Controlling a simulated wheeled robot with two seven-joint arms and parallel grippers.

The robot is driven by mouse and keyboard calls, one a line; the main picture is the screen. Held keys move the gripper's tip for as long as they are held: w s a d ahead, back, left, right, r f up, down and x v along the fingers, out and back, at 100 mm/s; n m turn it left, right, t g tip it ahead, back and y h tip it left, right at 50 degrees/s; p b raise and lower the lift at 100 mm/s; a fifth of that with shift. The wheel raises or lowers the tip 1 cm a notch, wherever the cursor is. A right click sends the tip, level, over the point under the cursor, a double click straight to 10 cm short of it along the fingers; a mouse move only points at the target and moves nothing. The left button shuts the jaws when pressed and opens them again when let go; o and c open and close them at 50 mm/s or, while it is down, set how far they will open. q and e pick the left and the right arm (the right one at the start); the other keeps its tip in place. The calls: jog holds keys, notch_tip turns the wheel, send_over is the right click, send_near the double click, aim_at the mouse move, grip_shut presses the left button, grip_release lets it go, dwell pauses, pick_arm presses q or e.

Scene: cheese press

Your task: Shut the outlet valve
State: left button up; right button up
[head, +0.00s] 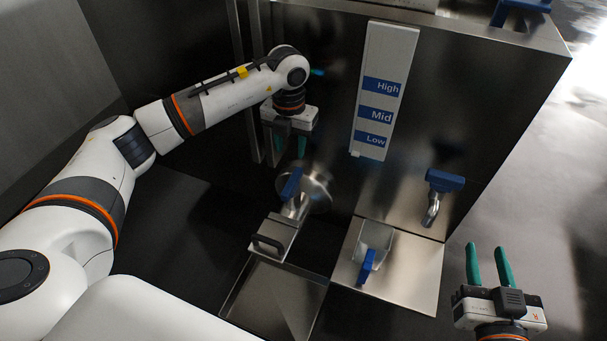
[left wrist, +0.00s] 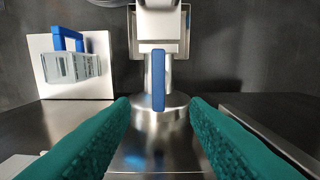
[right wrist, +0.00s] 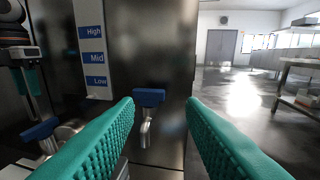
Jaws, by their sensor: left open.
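The outlet valve shows as a blue lever (head: 291,184) on a steel pipe by a round flange (head: 319,192) low on the tank front. In the left wrist view the blue lever (left wrist: 158,75) stands upright in the picture, in line with the pipe, centred between the fingertips and beyond them. My left gripper (head: 291,150) is open, fingers pointing down, just above the lever and apart from it, with nothing held. My right gripper (head: 488,252) is open and empty at the lower right, away from the valve.
A second tap with a blue handle (head: 445,181) is on the tank to the right. A High/Mid/Low gauge (head: 385,95) is above. A steel tray (head: 275,300) lies below the outlet.

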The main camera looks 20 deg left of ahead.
pick_arm(q)
jog(key=b, duration=0.2)
send_over(292, 180)
notch_tip(292, 180, down, 6)
jog(key=shift+s+f, duration=0.1)
jog(key=shift+f, duration=0.1)
notch_tip(292, 180, down, 4)
jog(key=shift+f+b, duration=0.1)
jog(key=shift+b, duration=0.6)
jog(key=shift+f, duration=0.5)
pick_arm(e)
jog(key=s+r+t+y, duration=0.3)
jog(key=r+t, duration=0.6)
jog(key=r, duration=0.3)
jog(key=shift+s+a+t+y, duration=0.3)
jog(key=shift+s+t+y, duration=0.1)
jog(key=shift+s, duration=0.5)
pick_arm(q)
grip_shut()
